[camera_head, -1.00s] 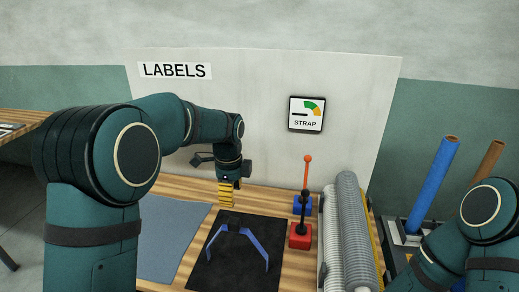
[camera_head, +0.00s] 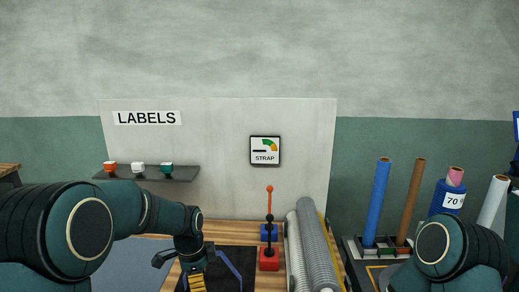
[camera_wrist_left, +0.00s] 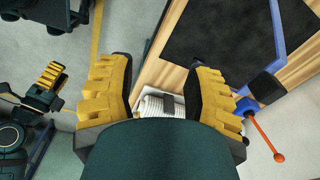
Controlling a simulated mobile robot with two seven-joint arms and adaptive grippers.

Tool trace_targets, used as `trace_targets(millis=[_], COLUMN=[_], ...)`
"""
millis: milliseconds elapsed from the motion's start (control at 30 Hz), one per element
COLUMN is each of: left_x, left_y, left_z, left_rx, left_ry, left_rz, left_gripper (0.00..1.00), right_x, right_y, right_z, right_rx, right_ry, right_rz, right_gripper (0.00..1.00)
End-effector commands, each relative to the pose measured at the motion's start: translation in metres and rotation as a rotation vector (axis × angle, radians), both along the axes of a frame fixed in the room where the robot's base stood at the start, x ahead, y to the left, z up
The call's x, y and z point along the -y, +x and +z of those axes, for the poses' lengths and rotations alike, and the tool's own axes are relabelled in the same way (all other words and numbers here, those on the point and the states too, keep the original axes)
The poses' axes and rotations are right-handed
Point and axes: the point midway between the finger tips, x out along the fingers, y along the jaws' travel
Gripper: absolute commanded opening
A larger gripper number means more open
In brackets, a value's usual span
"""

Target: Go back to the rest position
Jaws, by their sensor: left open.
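My left gripper (camera_head: 195,277) is low in the head view, over the bench near the black mat (camera_head: 222,258), with its lower end near the picture edge. In the left wrist view its yellow fingers (camera_wrist_left: 160,75) are wide apart with nothing between them. A blue angular frame (camera_head: 232,268) lies on the mat, partly cut off. My right arm is at the lower right of the head view, its gripper out of the frame. A yellow-fingered gripper, my right one (camera_wrist_left: 48,85), shows at the left of the wrist view; its opening is unclear.
A red-knobbed lever (camera_head: 269,205) stands by a red block (camera_head: 269,259) and a blue block (camera_head: 265,232). Grey rolls (camera_head: 312,245) lie right of it. A rack (camera_head: 385,244) holds upright tubes. A shelf (camera_head: 150,174) carries three small items.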

Motion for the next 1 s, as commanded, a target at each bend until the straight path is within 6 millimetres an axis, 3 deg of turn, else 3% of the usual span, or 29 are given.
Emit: trace_targets(millis=[33,200,300,400,600,700,1000], left_x=[0.002,0.016,0.027,0.038,0.054,0.058,0.060], left_y=[-0.011,-0.054,-0.093,-0.135,-0.199,-0.215,-0.221], left_z=[-0.027,-0.106,-0.149,-0.180,-0.203,-0.205,-0.205], left_rx=[-0.016,-0.041,-0.071,-0.107,-0.172,-0.190,-0.196], left_ry=[-0.019,-0.106,-0.167,-0.225,-0.310,-0.334,-0.347], left_rz=[0.078,0.408,0.655,0.908,1.303,1.408,1.465], left_gripper=[0.51,0.51,0.51,0.51,0.51,0.51,0.51], right_x=[0.000,0.000,0.000,0.000,0.000,0.000,0.000], right_y=[0.000,0.000,0.000,0.000,0.000,0.000,0.000], right_z=[-0.001,0.000,0.000,0.000,0.000,0.000,0.000], right_rx=[0.001,0.000,0.000,0.000,0.000,0.000,0.000], right_ry=[0.000,0.000,0.000,0.000,0.000,0.000,0.000], right_rz=[0.000,0.000,0.000,0.000,0.000,0.000,0.000], right_gripper=[0.47,0.47,0.47,0.47,0.47,0.47,0.47])
